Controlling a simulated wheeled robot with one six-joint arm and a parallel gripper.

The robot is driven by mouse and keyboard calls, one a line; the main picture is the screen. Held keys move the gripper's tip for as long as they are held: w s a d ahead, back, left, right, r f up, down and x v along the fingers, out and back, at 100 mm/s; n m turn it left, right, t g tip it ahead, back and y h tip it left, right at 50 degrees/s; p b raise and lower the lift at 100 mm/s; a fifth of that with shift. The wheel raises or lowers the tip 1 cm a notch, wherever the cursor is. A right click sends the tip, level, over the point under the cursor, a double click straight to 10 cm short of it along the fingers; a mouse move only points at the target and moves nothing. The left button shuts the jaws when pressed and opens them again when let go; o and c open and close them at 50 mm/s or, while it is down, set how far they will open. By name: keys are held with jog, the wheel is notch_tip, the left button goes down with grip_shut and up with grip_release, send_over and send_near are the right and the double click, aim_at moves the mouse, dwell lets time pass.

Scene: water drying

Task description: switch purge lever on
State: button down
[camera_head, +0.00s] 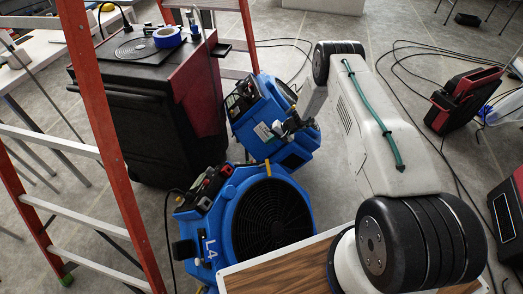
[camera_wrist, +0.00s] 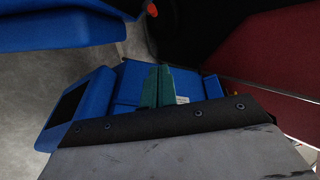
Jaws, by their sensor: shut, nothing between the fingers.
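My gripper (camera_wrist: 157,86) shows in the wrist view as two teal fingers held together, with nothing between them. Blue housing lies around and beyond the fingertips; I cannot tell whether they touch it. A dark red panel (camera_wrist: 270,60) is at the right. A small orange-red part (camera_wrist: 152,9) shows at the top edge against black. In the head view a black and dark red machine (camera_head: 140,105) stands left of two blue machines, the rear one (camera_head: 262,112) and the front one (camera_head: 225,222). I cannot make out the purge lever for certain in either view.
A red stepladder (camera_head: 98,125) stands at the left in front of the black machine. Blue tape (camera_head: 167,37) lies on that machine's top. A red and black case (camera_head: 462,98) and loose cables lie on the floor at right.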

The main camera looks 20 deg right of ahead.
jog(key=s+a+f, duration=0.1)
jog(key=a+f, duration=0.6)
jog(key=a, duration=0.1)
jog(key=shift+f, duration=0.25)
jog(key=shift+r, duration=0.15)
dwell(0.3)
jog(key=shift+a+h, duration=0.1)
jog(key=shift+h, duration=0.3)
jog(key=shift+a+r+m, duration=0.1)
jog(key=shift+m, duration=0.2)
